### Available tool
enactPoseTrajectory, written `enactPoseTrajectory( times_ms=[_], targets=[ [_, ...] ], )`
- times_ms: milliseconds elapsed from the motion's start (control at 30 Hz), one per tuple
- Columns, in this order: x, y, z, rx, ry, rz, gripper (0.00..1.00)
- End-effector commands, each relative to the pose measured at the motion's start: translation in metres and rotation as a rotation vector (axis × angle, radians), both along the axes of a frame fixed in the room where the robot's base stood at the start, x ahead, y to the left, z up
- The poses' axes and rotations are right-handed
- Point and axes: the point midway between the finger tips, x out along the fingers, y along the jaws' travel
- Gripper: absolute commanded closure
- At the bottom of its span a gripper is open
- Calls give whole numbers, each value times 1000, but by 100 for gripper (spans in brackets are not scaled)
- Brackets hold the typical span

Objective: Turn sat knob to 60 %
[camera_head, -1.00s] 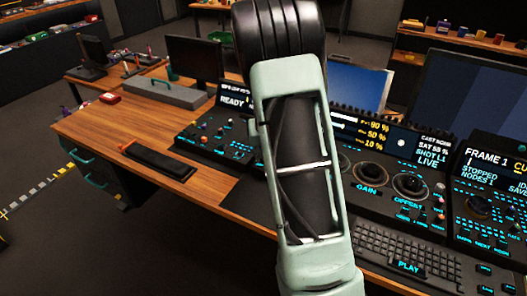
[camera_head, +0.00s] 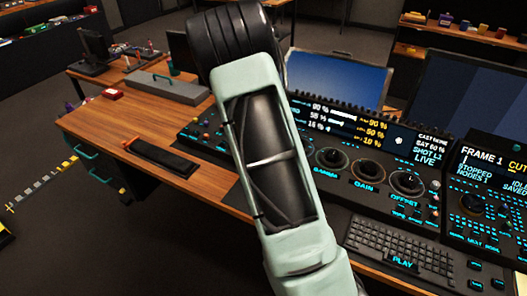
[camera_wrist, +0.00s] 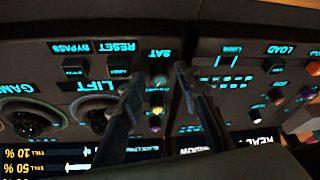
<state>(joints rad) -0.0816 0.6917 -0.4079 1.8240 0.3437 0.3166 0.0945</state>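In the wrist view, turned upside down, the small sat knob (camera_wrist: 159,81) sits beside its SAT label (camera_wrist: 163,54). My gripper (camera_wrist: 159,76) is open. Its two dark fingers stand one on each side of the knob, with a visible gap on both sides. I cannot tell how far the tips are above the panel. In the head view my arm hides the gripper and the sat knob. The status display (camera_head: 432,147) there seems to read SAT 60 %, in small text.
Other small knobs, one yellowish (camera_wrist: 156,112), lie close to the fingers. LIFT and GAMMA trackballs are on the left in the wrist view. A keyboard (camera_head: 400,252) lies in front of the panel. A flat black device (camera_head: 160,158) lies on the wooden desk (camera_head: 110,135).

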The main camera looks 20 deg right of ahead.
Motion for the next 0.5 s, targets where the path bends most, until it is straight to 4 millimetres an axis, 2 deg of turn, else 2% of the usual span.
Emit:
enactPoseTrajectory(
  times_ms=[333,500],
  targets=[
    [0,1,3,0,-1,1,66],
    [-6,6,23,-1,-4,3,66]
  ],
)
